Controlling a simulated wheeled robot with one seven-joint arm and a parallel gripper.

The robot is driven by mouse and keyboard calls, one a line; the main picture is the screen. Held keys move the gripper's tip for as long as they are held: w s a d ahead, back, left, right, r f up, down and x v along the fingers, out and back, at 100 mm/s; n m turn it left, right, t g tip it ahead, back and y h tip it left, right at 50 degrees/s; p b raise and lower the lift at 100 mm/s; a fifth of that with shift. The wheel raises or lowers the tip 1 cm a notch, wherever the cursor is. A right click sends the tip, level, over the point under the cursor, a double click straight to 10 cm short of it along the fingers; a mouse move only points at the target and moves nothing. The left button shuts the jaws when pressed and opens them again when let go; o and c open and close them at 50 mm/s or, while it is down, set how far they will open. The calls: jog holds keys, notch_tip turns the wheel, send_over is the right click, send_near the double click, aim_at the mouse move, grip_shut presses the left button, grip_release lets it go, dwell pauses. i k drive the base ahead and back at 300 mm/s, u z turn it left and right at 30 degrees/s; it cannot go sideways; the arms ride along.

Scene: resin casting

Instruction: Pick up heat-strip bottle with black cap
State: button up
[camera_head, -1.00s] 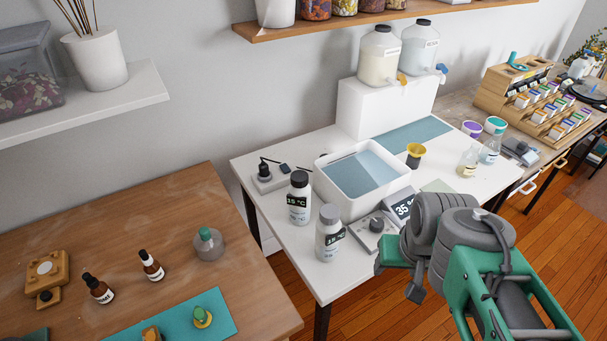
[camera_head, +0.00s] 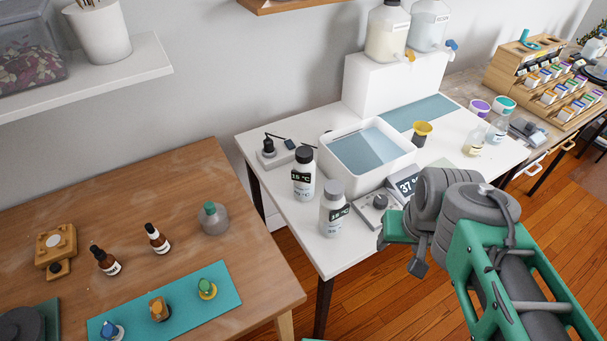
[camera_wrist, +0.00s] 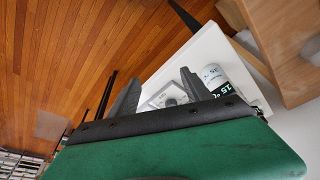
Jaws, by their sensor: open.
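The heat-strip bottle with the black cap (camera_head: 303,188) stands upright on the white table, left of the water basin. Its dark strip reads 15 °C. A similar bottle with a grey cap (camera_head: 332,218) stands in front of it, nearer the table's front edge. My gripper (camera_wrist: 160,90) is open and empty. In the head view it is right of both bottles, partly hidden behind my arm.
The white basin (camera_head: 325,155) of water stands behind the bottles. A dial unit (camera_head: 378,205) with a display reading 37 sits between the bottles and my arm. A small black-topped device (camera_head: 268,148) stands left of the basin. A wooden table (camera_head: 130,215) is at left.

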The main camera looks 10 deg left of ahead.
aim_at(302, 173)
jog(key=u, duration=3.75)
jog(key=k, duration=0.9)
jog(key=z, duration=1.4)
